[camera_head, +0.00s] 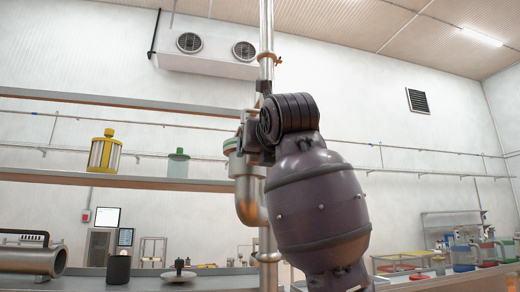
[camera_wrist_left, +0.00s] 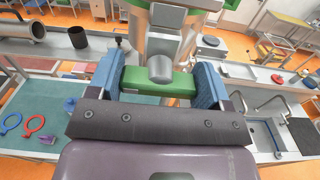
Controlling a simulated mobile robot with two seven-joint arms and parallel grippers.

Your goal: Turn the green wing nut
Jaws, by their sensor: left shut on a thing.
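The green wing nut (camera_wrist_left: 158,84) is a bar with a grey round hub in its middle, seen in the left wrist view. My left gripper (camera_wrist_left: 157,76) is shut on it, with one blue finger pad at each end of the bar. In the head view my left gripper (camera_head: 250,138) is at the metal pipe (camera_head: 250,200), mostly hidden behind my dark arm. A little green shows on the pipe's left side there, but I cannot tell whether it is the nut. My right gripper is in neither view.
A shelf (camera_head: 60,178) on the left bears a yellow-capped canister (camera_head: 104,152) and a green-topped jar (camera_head: 178,165). The bench below holds a black cup (camera_head: 118,269) and a metal cylinder (camera_head: 30,260). A sink (camera_wrist_left: 263,138) is at the right in the wrist view.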

